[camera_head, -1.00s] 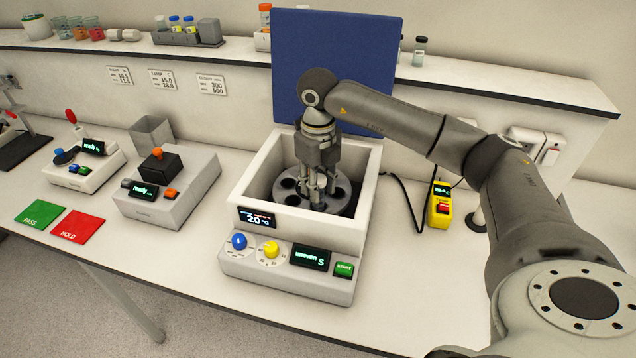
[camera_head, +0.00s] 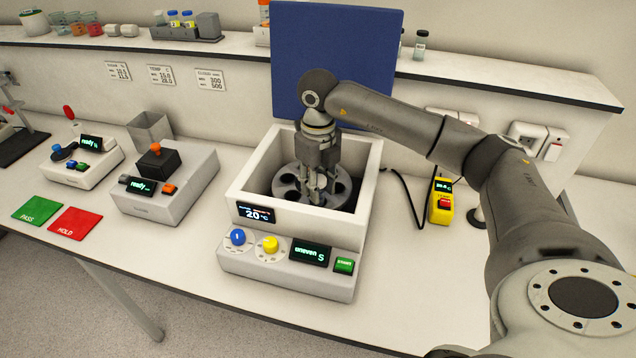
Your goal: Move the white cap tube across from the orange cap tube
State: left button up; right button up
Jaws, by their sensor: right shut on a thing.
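My right gripper (camera_head: 318,190) points straight down inside the open centrifuge (camera_head: 235,180). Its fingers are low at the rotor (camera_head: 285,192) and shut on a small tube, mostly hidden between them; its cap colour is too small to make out. The dark round rotor has several holes, and some to the left and right of the gripper look empty. I cannot make out the orange cap tube; the gripper and front wall hide part of the rotor. My left gripper is not in view.
The blue lid (camera_head: 335,60) stands open behind the chamber. The front panel display (camera_head: 310,254) reads "uneven". A yellow device (camera_head: 441,202) stands to the right, two grey instruments to the left. Green (camera_head: 38,210) and red (camera_head: 75,224) mats lie at the left front.

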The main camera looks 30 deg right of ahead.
jog(key=shift+f+b, duration=0.65)
jog(key=shift+f, duration=0.3)
jog(key=o, duration=1.1)
